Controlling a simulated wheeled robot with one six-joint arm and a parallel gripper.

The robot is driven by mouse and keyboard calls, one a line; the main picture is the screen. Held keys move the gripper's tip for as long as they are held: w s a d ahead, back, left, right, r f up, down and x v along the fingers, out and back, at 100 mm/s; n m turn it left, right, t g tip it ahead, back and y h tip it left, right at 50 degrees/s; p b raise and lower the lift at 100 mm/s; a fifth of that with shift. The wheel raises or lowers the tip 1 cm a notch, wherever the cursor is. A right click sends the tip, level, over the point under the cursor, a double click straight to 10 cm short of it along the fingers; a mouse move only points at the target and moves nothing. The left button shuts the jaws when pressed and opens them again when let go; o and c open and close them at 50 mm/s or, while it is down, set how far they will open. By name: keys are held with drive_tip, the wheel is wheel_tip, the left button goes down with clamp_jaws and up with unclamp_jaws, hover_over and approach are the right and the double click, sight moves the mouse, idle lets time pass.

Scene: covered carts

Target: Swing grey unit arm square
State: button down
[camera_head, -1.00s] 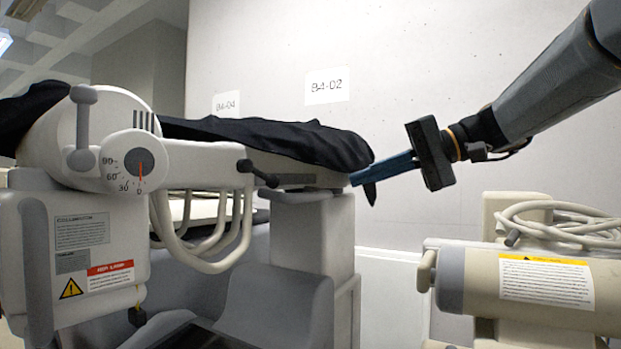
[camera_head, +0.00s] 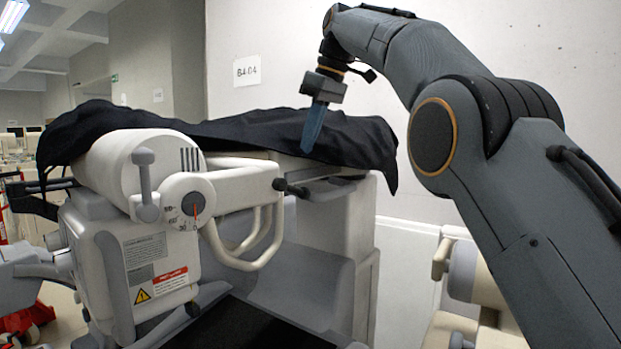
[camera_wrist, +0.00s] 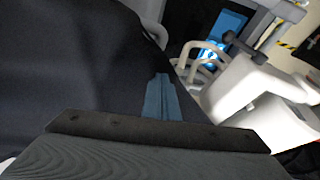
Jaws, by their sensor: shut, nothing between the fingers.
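The unit (camera_head: 110,250) stands at left in the head view, pale with a white drum, a dial (camera_head: 194,204) and warning labels. The dial's red pointer is low, by the 0 mark. Its pale arm (camera_head: 240,185) runs right from the dial and ends near a dark knob handle (camera_head: 290,188). A black cover (camera_head: 240,132) drapes over the top. My gripper (camera_head: 313,130) points down, its blue fingers shut and empty, in front of the cover; contact cannot be told. In the wrist view the shut fingers (camera_wrist: 163,98) lie against the dark cover (camera_wrist: 70,70), with pale unit parts (camera_wrist: 260,95) at right.
A second pale unit (camera_head: 470,285) stands at lower right, partly behind my arm. A concrete wall (camera_head: 285,50) is behind. A blue lit panel (camera_wrist: 225,28) shows in the wrist view. Red equipment (camera_head: 25,320) stands at far left. Above the cover is free room.

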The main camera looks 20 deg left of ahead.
drive_tip(key=s+b+x, duration=0.1)
drive_tip(key=x, duration=0.9)
drive_tip(key=shift+w+d+f+p, duration=0.1)
drive_tip(key=shift+d+f+p, duration=0.05)
drive_tip(key=shift+d, duration=0.9)
drive_tip(key=shift+w+d+f+p, duration=0.1)
drive_tip(key=shift+w+d+p, duration=0.05)
drive_tip(key=shift+d, duration=0.9)
